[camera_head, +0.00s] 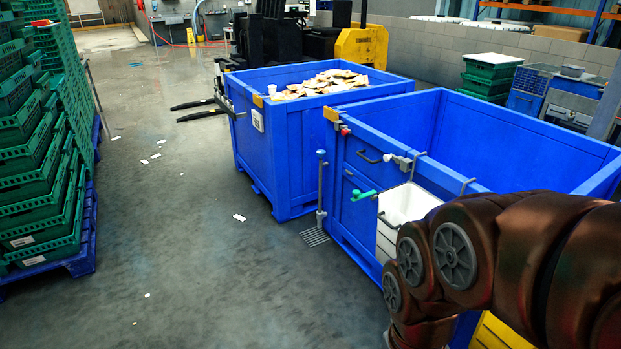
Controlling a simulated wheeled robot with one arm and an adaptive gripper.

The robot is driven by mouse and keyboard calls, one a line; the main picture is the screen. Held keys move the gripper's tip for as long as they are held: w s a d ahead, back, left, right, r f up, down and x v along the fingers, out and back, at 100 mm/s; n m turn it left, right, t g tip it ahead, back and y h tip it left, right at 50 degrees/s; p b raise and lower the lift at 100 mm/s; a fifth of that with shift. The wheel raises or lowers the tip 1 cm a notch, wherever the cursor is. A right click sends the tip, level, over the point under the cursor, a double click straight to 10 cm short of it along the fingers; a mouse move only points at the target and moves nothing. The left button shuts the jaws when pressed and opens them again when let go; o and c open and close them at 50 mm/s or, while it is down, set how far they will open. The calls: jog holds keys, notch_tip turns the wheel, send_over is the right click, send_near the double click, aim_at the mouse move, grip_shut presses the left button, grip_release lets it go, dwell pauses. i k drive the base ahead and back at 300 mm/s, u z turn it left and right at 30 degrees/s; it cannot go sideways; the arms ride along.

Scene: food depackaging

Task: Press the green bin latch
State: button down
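The green bin latch (363,195) is a small green handle on the outer left wall of the near blue bin (345,217). It sits below a black handle and left of a white container hung on the bin's rim. My brown arm comes in from the lower right, in front of the bin's near side. Its visible part is to the right of the latch and apart from it. My gripper does not show in this view.
A second blue bin (293,160) holding brown packages stands behind. A white container (405,207) hangs on the near bin. Stacked green crates (40,170) stand at the left. A yellow and black forklift (362,44) is at the back. The left floor is mostly clear, with scattered litter.

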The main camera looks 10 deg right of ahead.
aim_at(357, 195)
jog(key=u, duration=0.3)
jog(key=i, duration=0.85)
jog(key=z, duration=0.1)
